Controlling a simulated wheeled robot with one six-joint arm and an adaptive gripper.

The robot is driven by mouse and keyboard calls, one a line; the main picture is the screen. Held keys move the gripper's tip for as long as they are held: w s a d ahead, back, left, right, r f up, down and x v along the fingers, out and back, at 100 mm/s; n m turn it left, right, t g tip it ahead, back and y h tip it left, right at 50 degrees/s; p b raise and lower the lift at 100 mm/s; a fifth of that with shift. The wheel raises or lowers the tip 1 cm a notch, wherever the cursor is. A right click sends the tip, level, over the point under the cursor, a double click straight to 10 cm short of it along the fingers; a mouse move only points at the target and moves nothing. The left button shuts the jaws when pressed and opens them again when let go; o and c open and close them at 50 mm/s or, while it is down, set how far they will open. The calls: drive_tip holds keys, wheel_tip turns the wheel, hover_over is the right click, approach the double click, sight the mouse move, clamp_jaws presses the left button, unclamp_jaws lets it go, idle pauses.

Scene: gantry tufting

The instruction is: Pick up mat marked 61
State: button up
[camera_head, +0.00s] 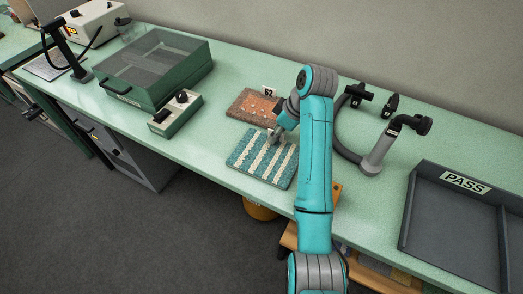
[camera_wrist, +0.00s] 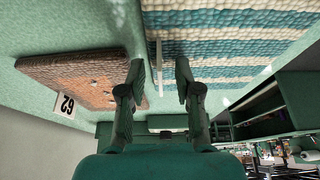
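A teal mat with cream stripes (camera_head: 262,160) lies on the green bench, and it fills the upper right of the wrist view (camera_wrist: 225,48). No number 61 is readable on it. A brown-orange mat (camera_head: 250,108) with a tag reading 62 (camera_head: 269,91) lies behind it; this mat also shows at left in the wrist view (camera_wrist: 75,75). My gripper (camera_wrist: 160,72) is open at the striped mat's far edge. A thin pale upright piece (camera_wrist: 159,52) shows between the fingertips, perhaps a tag edge-on. I cannot tell whether the fingers touch the mat.
A grey tray marked PASS (camera_head: 425,218) stands at the right. A grey curved-arm device (camera_head: 378,158) stands right of my arm. A green box with a clear lid (camera_head: 157,66) and a small control box (camera_head: 175,114) are at the left. The bench left of the striped mat is clear.

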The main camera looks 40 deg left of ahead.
drive_tip(key=shift+f, duration=0.2)
clamp_jaws()
drive_tip(key=shift+r, duration=0.15)
